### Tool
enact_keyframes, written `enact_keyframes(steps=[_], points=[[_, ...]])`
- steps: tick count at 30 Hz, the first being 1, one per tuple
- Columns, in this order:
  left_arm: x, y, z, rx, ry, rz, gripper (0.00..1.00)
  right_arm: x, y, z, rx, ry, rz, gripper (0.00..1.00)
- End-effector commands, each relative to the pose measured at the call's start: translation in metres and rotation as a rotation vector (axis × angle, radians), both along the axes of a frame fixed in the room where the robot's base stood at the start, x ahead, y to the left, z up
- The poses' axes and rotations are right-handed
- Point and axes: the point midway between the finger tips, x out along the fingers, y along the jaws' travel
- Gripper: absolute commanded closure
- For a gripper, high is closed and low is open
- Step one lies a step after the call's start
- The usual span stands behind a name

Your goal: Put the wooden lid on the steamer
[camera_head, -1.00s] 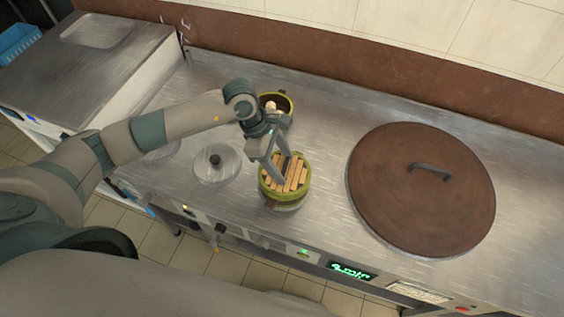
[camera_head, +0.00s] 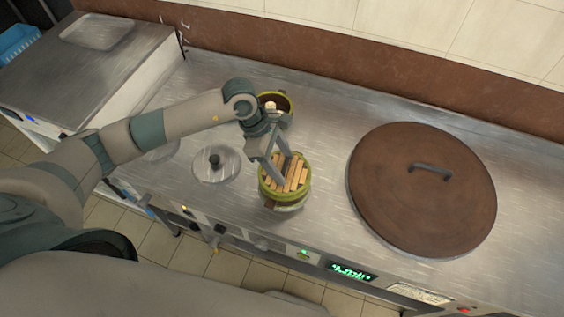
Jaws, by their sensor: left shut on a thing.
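The wooden lid (camera_head: 297,180), a round of pale slats in a yellow-green rim, is in the middle of the counter. My left gripper (camera_head: 283,178) reaches down onto it from behind and is shut on it; the fingertips overlap the slats. A round greenish and pale body shows just under the lid's front edge; I cannot tell whether the lid rests on it or hangs slightly above. Behind my left wrist stands an open round steamer (camera_head: 289,101) with a yellow-green rim, a dark inside and pale food in it, partly hidden by my arm. My right gripper is not in view.
A clear lid with a black knob (camera_head: 214,160) lies left of the wooden lid. A large brown round lid with a handle (camera_head: 400,205) covers much of the right side. The steel counter (camera_head: 325,130) is bare between them. A control panel runs along the front edge.

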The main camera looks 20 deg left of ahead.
Motion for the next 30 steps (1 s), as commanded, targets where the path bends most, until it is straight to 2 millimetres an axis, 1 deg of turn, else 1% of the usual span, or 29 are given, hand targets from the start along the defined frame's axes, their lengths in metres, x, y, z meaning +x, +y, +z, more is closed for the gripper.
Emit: enact_keyframes(steps=[7,20,30], points=[[0.0001,0.0,-0.0008,0.0,0.0,-0.001,0.65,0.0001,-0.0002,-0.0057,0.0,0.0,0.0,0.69],[0.0001,0.0001,-0.0001,0.0,0.0,0.0,0.65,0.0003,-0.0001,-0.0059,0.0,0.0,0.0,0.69],[0.0001,0.0,-0.0052,0.0,0.0,0.0,0.65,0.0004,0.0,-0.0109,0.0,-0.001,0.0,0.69]])
